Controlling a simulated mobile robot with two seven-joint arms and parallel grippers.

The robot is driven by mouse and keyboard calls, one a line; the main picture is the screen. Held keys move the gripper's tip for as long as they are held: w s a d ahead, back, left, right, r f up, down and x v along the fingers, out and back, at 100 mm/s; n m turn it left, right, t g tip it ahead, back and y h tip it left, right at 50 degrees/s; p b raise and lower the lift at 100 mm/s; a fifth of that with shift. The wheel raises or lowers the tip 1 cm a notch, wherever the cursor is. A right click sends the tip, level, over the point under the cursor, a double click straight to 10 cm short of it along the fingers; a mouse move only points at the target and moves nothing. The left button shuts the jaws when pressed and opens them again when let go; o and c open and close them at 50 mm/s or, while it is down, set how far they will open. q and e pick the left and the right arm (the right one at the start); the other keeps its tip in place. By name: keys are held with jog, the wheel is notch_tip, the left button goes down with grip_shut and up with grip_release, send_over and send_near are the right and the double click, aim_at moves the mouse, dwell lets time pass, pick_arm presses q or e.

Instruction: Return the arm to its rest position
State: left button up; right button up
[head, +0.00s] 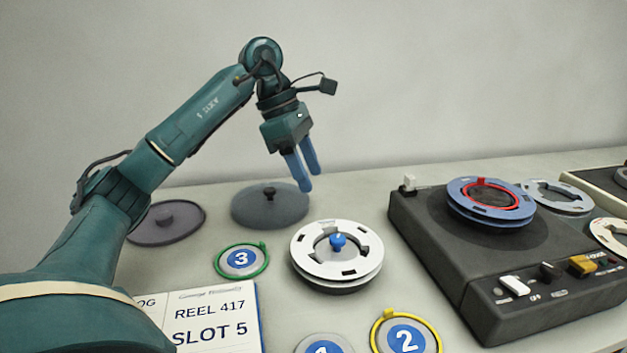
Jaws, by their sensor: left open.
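My left arm comes in from the left, bent at the elbow. Its gripper (309,188) has two blue fingers that point down with a gap between them, and nothing is held in it. It hangs in the air above the table, over the area between a dark grey disc (270,207) and a white reel (316,271). The fingers look clear of both. My right gripper does not show.
A black tape machine (440,262) stands at the right with a blue reel (463,206) on top. Numbered discs lie in front: green-ringed 3 (241,260), yellow-ringed 2 (406,338). A card (215,318) reads REEL 417, SLOT 5. Another grey disc (168,222) lies at the back left.

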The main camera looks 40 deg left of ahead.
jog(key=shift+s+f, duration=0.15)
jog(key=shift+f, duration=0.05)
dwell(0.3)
